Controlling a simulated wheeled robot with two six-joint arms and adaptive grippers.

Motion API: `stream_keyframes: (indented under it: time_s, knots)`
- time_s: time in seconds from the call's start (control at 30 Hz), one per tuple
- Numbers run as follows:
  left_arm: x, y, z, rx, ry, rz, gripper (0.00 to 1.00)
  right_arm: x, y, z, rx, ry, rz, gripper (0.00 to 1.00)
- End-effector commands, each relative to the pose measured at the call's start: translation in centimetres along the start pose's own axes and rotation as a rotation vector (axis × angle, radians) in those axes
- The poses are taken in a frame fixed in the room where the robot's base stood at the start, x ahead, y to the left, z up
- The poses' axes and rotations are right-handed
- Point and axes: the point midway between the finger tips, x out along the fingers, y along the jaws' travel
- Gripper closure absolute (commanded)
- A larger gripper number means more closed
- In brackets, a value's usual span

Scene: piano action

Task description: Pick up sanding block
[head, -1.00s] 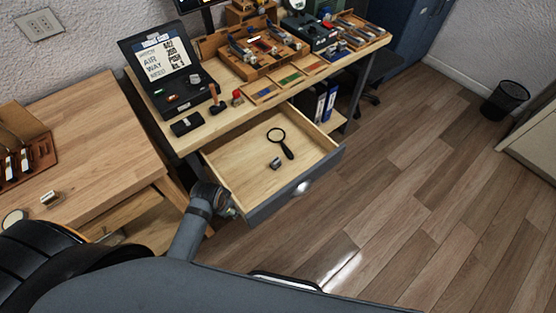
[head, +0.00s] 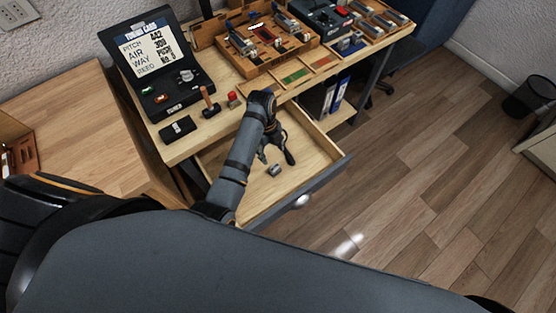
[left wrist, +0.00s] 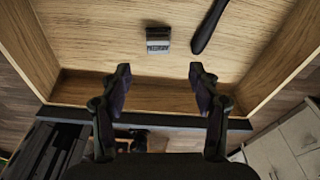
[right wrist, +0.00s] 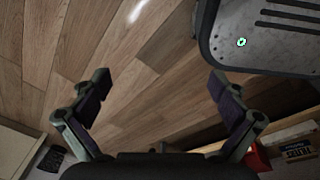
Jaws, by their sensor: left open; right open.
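A small grey block with a dark lettered label, which looks like the sanding block (head: 274,170), lies on the floor of the open drawer (head: 322,180). In the left wrist view the block (left wrist: 158,40) lies ahead of the fingertips, roughly midway between their lines and apart from them. My left gripper (left wrist: 160,80) is open and empty over the drawer; in the head view it (head: 277,138) partly hides the magnifying glass beside the block. My right gripper (right wrist: 160,82) is open and empty above the wooden floor, away from the drawer; it is not seen in the head view.
The magnifying glass's black handle (left wrist: 208,28) lies right of the block in the left wrist view. The drawer's walls surround both. The workbench top above holds a tuning case (head: 160,75), a black box (head: 177,130), a stamp-like tool (head: 209,102) and wooden trays (head: 265,40).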

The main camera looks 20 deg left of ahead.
Motion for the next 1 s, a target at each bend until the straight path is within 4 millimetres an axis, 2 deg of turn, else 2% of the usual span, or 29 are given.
stream_keyframes:
  time_s: [0.13, 0.3, 0.37, 0.57, 0.67, 0.83, 1.0]
  knots:
    - [0.9, 0.1, 0.0, 0.004, 0.002, 0.004, 0.38, 0.1, 0.0, 0.5, 0.0, -0.007, 0.0, 0.02]
    - [3.9, 0.1, 0.0, 0.002, 0.002, 0.003, 0.38, 0.1, -0.2, 2.8, -0.002, -0.039, -0.002, 0.02]
    - [4.7, 0.0, 0.0, 0.002, 0.001, 0.002, 0.38, 0.2, -0.2, 3.0, -0.001, -0.043, -0.002, 0.02]
    - [5.4, 0.0, 0.1, 0.001, -0.001, 0.0, 0.38, 0.2, -0.3, 1.6, 0.0, -0.022, -0.003, 0.02]
    - [6.6, -0.1, 0.1, 0.0, 0.001, 0.003, 0.38, 0.3, -0.3, 0.8, 0.001, -0.01, -0.003, 0.02]
    - [9.6, -0.3, 0.3, 0.0, 0.0, 0.002, 0.38, 0.6, -0.3, 1.0, 0.0, -0.012, -0.003, 0.02]
    - [10.6, -0.3, 0.3, 0.0, -0.001, 0.0, 0.38, 0.6, -0.3, 1.2, 0.0, -0.014, -0.003, 0.02]
